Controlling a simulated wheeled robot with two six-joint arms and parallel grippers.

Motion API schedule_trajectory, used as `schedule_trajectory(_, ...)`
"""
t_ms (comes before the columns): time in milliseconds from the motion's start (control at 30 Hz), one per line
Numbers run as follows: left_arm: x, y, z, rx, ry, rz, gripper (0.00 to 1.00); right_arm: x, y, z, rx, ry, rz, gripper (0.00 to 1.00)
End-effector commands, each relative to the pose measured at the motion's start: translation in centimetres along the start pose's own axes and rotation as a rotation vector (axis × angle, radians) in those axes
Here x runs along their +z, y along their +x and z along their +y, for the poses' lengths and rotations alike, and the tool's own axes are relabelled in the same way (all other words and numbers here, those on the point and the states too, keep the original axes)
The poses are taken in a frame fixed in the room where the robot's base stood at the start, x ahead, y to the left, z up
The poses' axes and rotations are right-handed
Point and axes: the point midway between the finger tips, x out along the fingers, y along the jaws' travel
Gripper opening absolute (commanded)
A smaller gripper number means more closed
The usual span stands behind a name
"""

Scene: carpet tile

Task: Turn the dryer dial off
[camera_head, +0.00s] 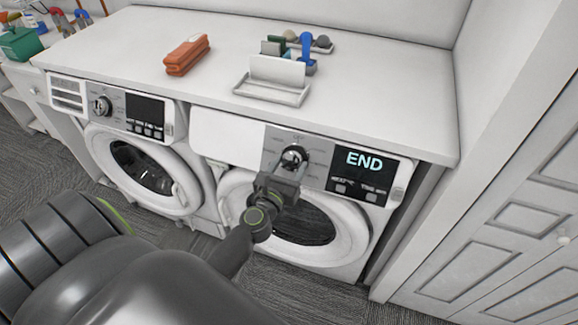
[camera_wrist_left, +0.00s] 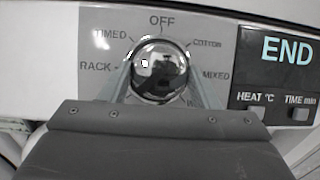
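The dryer (camera_head: 330,262) is the right-hand white front-loading machine, with a lit END display (camera_head: 364,161). Its round chrome dial (camera_head: 293,157) sits on the grey panel left of the display. In the left wrist view the dial (camera_wrist_left: 159,70) is centred below the OFF label (camera_wrist_left: 162,20), with other settings printed around it. My left gripper (camera_head: 291,168) is at the dial, its fingers on both sides of it with no clear gap showing. The gripper body hides the dial's lower edge and the lower labels. Reflections make the dial's pointer direction unclear. My right gripper is not in view.
A second machine (camera_head: 140,172) with its own dial (camera_head: 102,106) stands to the left. A white panelled door (camera_head: 500,220) stands close on the right.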

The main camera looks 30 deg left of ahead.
Motion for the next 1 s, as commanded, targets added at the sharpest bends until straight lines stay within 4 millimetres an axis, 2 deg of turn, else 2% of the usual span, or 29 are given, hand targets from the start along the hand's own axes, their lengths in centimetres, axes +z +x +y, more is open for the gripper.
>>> schedule_trajectory(100, 0.0, 0.0, 0.0, 0.000, 0.000, 0.000, 0.33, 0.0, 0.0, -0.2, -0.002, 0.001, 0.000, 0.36)
schedule_trajectory(467, 0.1, 0.0, 0.1, -0.035, 0.073, 0.005, 0.33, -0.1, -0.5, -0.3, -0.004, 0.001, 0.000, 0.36)
schedule_trajectory(1000, 0.5, 0.1, 0.6, -0.243, 0.481, 0.027, 0.33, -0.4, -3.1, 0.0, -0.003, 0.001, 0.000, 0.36)
